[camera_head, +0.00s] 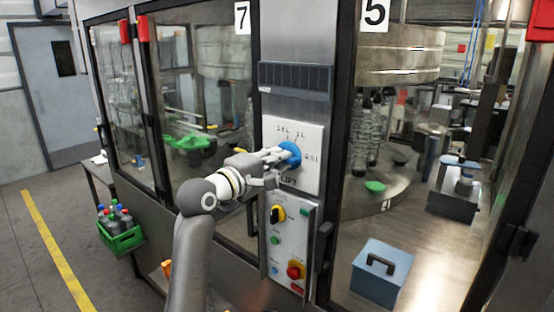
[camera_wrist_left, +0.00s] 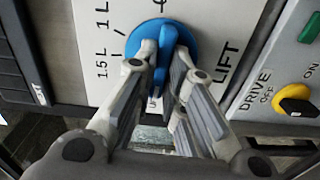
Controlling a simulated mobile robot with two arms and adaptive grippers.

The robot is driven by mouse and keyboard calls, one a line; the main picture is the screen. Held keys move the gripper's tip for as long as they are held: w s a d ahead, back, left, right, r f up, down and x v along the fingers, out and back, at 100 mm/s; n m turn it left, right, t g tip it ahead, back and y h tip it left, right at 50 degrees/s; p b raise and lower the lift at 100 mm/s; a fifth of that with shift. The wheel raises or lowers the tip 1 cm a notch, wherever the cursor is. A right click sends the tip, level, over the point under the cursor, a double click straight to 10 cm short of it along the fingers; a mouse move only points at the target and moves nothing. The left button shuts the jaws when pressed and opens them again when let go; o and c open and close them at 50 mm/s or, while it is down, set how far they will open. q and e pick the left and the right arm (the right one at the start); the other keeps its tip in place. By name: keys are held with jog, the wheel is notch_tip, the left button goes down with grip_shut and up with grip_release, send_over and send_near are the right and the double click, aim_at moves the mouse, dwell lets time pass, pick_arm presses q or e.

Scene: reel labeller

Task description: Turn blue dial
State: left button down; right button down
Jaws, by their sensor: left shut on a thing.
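The blue dial (camera_head: 289,155) sits on a white panel (camera_head: 309,181) marked with litre settings and the word LIFT. My left gripper (camera_head: 280,157) reaches it from the left and is shut on it. In the left wrist view, the blue dial (camera_wrist_left: 162,45) has a raised grip, and the fingers of my left gripper (camera_wrist_left: 157,75) close on either side of that grip. A short mark on the panel points at the dial's rim near the 1 L label. The fingers hide the dial's lower part. My right gripper is not in view.
Below the white panel is a control box with a yellow-black DRIVE switch (camera_head: 277,214), a green button (camera_head: 275,240) and a red knob (camera_head: 295,271). Glass doors flank the panel column. A green crate of bottles (camera_head: 121,238) stands at the left.

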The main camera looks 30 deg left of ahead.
pick_arm(q)
jog(key=shift+f+n, duration=0.1)
jog(key=shift+n, duration=0.4)
jog(key=c, duration=1.5)
grip_release()
jog(key=s+a, duration=0.1)
jog(key=s, duration=1.1)
